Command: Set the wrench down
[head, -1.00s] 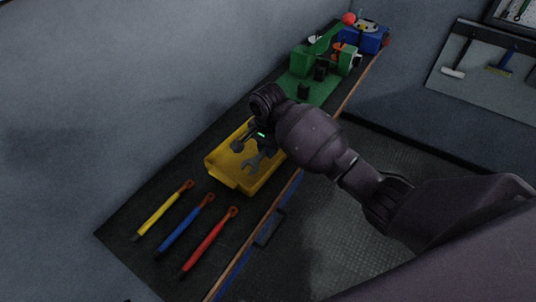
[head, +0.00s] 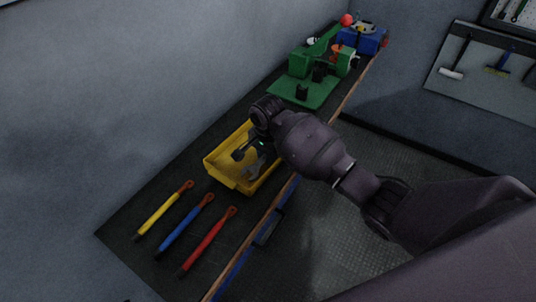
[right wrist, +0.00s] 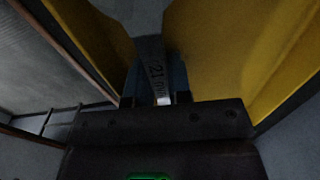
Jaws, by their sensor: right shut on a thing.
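A grey wrench (head: 256,169) is at the yellow tray (head: 219,175) on the dark bench. In the head view its open jaw end shows over the tray's interior. My right gripper (head: 251,150) is over the tray and is shut on the wrench. In the right wrist view the wrench handle (right wrist: 154,62), with a size marking, runs up from between the two fingers (right wrist: 155,88). Yellow tray surfaces (right wrist: 225,45) show on both sides of it. I cannot tell whether the wrench touches the tray floor. My left gripper is not in view.
Yellow (head: 161,212), blue (head: 185,226) and red (head: 208,242) handled tools lie on the bench in front of the tray. A green fixture (head: 310,88) and a blue device (head: 362,38) stand farther back. A wall runs along the bench's left side.

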